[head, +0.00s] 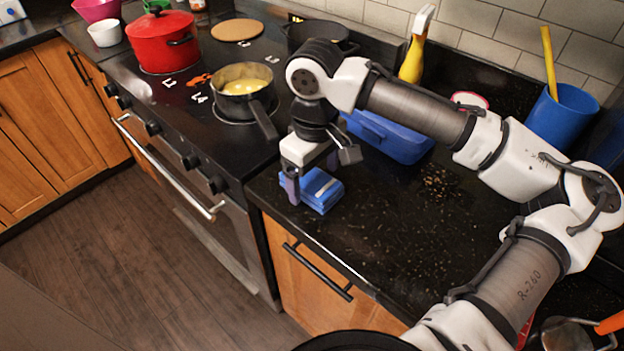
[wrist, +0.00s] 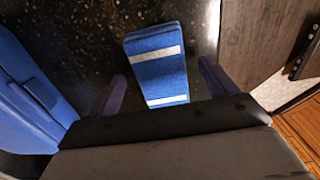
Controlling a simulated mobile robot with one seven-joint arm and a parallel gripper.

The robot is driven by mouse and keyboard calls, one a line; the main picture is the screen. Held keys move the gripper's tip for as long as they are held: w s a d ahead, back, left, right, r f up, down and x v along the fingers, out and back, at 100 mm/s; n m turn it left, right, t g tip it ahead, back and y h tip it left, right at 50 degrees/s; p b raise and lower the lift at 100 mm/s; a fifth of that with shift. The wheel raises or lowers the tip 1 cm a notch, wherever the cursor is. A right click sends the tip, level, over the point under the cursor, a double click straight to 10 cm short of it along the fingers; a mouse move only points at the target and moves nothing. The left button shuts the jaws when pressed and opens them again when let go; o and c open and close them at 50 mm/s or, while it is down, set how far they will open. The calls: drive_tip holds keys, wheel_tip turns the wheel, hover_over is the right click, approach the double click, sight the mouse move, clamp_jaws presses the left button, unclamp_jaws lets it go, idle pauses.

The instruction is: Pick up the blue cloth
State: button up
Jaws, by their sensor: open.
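The blue cloth (head: 322,192) is a small folded stack with pale stripes, lying on the black countertop near its front edge, beside the stove. In the wrist view the cloth (wrist: 157,66) lies between and beyond my two fingers. My gripper (head: 308,190) points down over the counter by the cloth. It also shows in the wrist view (wrist: 160,88), with its fingers apart on either side of the cloth's near part. The fingers hold nothing. I cannot tell how far above the counter the fingertips are.
A blue box (head: 393,137) stands behind my gripper. A pot (head: 243,92) with yellow contents and a red pot (head: 163,42) sit on the stove at left. A yellow bottle (head: 413,60) and a blue cup (head: 562,112) stand at the back. The counter (head: 400,225) right of the cloth is mostly clear.

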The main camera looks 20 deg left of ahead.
sight(314, 180)
drive_tip(key=shift+f, duration=0.8)
drive_tip(key=c, duration=1.1)
drive_tip(key=shift+o, duration=0.2)
drive_tip(key=shift+r, duration=0.1)
wheel_tip(314, 180, up, 20)
